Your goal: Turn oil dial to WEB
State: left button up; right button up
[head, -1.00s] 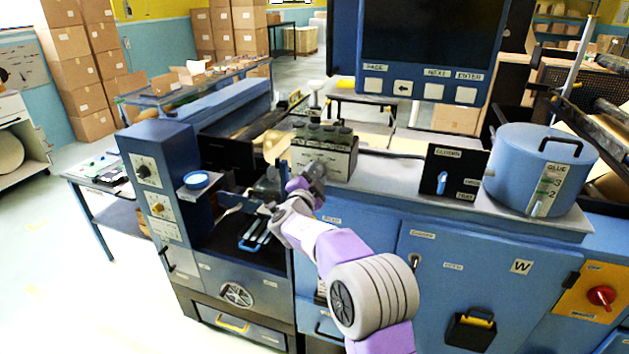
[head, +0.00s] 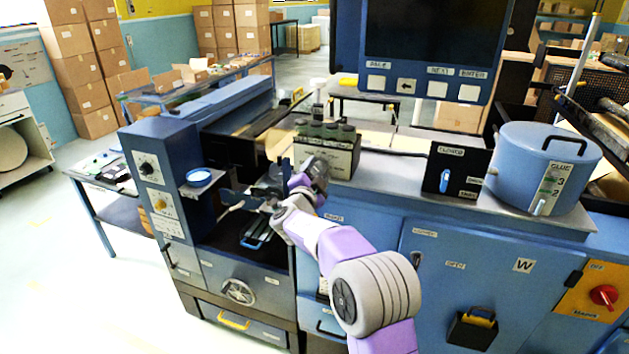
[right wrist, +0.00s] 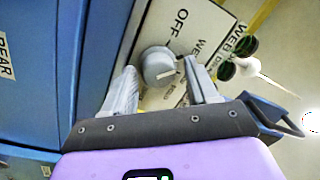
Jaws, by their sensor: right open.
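The oil dial (right wrist: 161,66) is a round grey knob on a white plate (right wrist: 205,18) in the right wrist view. The plate reads OFF, and WEB shows at the right. My right gripper (right wrist: 163,74) is open, with one finger on each side of the knob; contact is unclear. In the head view my right gripper (head: 264,190) reaches in front of the machine's recess, and I cannot make out the dial there. My left gripper is out of view.
In the head view a rack of dark-capped bottles (head: 327,148) stands just behind my right wrist. A blue control column (head: 150,150) with other dials and a small blue dish (head: 198,177) stand left. A blue glue pot (head: 540,165) sits far right.

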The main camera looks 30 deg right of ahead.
jog(key=shift+d+f, duration=0.1)
jog(key=shift+f, duration=0.15)
jog(key=n+p, duration=0.3)
jog(key=p, duration=0.1)
jog(key=n+p, duration=0.3)
jog(key=p, duration=0.1)
jog(key=r+n+p, duration=0.1)
jog(key=n+p, duration=0.2)
jog(key=p, duration=0.2)
jog(key=shift+s+y, duration=0.1)
jog(key=shift+y, duration=0.3)
jog(key=b+v, duration=0.2)
jog(key=v, duration=0.5)
jog(key=s+a+f+n+y+b, duration=0.1)
jog(key=a+f+y+b, duration=0.1)
jog(key=f, duration=0.8)
jog(key=s+a+f+n+g+y+b, duration=0.1)
jog(key=s+a+f+n+y+b, duration=0.1)
jog(key=f, duration=0.9)
jog(key=s+a+f+n+g+y+b, duration=0.1)
jog(key=s+a+f+n+y+b, duration=0.1)
jog(key=f, duration=0.8)
jog(key=shift+a+f+y+b, duration=0.25)
jog(key=shift+a+y+b, duration=0.7)
jog(key=shift+b, duration=0.15)
